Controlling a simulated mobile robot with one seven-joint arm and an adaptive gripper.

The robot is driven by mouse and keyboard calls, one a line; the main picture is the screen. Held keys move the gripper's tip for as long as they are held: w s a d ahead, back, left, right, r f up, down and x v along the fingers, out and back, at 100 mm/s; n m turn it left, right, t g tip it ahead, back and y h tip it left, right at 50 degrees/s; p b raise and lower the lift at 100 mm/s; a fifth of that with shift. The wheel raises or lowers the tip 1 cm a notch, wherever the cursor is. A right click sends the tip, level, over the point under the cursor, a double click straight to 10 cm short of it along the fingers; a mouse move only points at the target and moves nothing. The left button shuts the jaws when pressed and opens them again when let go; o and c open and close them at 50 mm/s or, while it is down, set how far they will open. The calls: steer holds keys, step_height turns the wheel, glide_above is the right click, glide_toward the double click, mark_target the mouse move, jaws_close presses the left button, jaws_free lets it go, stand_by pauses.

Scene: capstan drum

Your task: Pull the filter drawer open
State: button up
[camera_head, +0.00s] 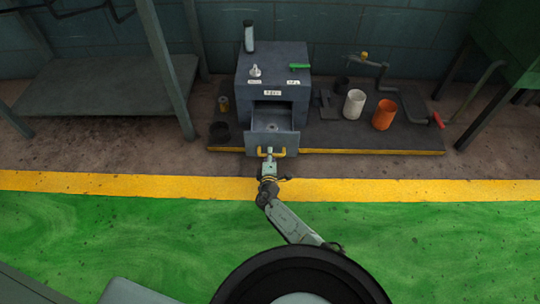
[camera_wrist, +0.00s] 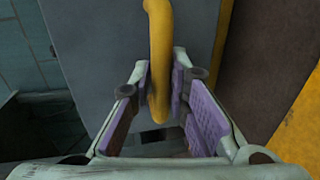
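The filter drawer (camera_head: 263,138) sticks out from the front of a grey box-shaped unit (camera_head: 290,60), and its inside shows from above. A yellow handle (camera_head: 278,152) is on the drawer's front. My gripper (camera_head: 268,158) is at this handle. In the wrist view the yellow handle (camera_wrist: 159,60) runs between the purple-padded fingers of my gripper (camera_wrist: 162,95). The finger ends lie close on both sides of the handle and appear to touch it. The drawer's grey front panel (camera_wrist: 90,50) fills much of that view.
A white cup (camera_head: 354,104) and an orange cup (camera_head: 383,114) stand right of the unit, by a crank with a red handle (camera_head: 437,119). A grey bench (camera_head: 100,85) is at left. The green floor (camera_head: 420,240) in front is clear.

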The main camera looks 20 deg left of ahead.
steer(key=o, duration=0.3)
steer(key=shift+o, duration=0.2)
steer(key=shift+s+d, duration=0.1)
